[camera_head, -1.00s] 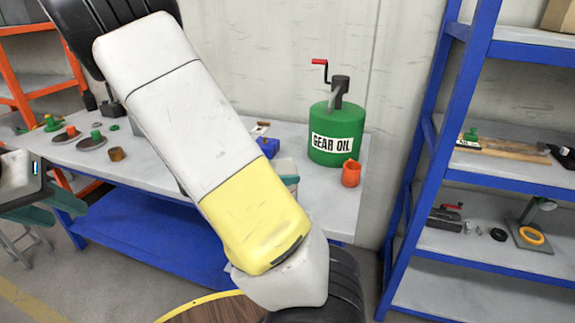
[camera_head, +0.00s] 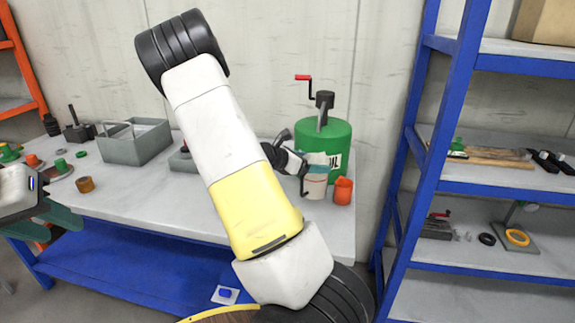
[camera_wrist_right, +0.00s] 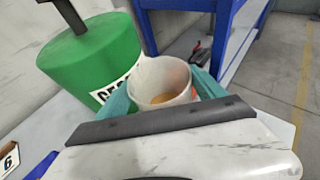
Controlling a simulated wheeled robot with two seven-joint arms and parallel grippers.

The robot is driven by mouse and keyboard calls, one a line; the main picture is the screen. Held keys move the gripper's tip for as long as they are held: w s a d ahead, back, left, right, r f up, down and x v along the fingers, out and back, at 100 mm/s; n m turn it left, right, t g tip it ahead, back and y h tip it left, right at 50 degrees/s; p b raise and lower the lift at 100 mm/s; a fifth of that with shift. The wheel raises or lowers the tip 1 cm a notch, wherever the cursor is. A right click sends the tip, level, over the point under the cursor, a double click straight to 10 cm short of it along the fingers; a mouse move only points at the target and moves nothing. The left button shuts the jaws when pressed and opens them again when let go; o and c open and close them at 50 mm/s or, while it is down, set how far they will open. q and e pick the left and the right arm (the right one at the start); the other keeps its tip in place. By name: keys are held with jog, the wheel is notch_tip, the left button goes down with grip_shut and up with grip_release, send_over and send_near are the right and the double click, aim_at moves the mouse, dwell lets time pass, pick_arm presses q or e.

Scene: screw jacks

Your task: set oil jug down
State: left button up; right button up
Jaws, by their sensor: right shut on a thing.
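The oil jug (camera_head: 316,183) is a pale, open-topped vessel in front of the green gear oil drum (camera_head: 334,140). In the right wrist view the jug (camera_wrist_right: 160,78) has yellowish oil inside and sits between the teal fingers of my right gripper (camera_wrist_right: 165,95), which is shut on it. In the head view my right gripper (camera_head: 312,160) is partly hidden at the jug. The jug looks upright, low over or on the bench (camera_head: 170,190); contact is unclear. My left gripper (camera_head: 50,220) is at the left edge, apart from the jug; its opening is unclear.
An orange cup (camera_head: 342,191) stands just right of the jug. A blue shelf (camera_head: 480,180) stands at right. My arm covers the bench's middle.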

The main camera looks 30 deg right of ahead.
jog(key=shift+w+d+f, duration=0.1)
jog(key=shift+w+d, duration=0.5)
jog(key=shift+w, duration=0.3)
jog(key=shift+w+f, duration=0.1)
jog(key=shift+f, duration=1.75)
jog(key=o, duration=2.1)
jog(key=shift+c, duration=0.2)
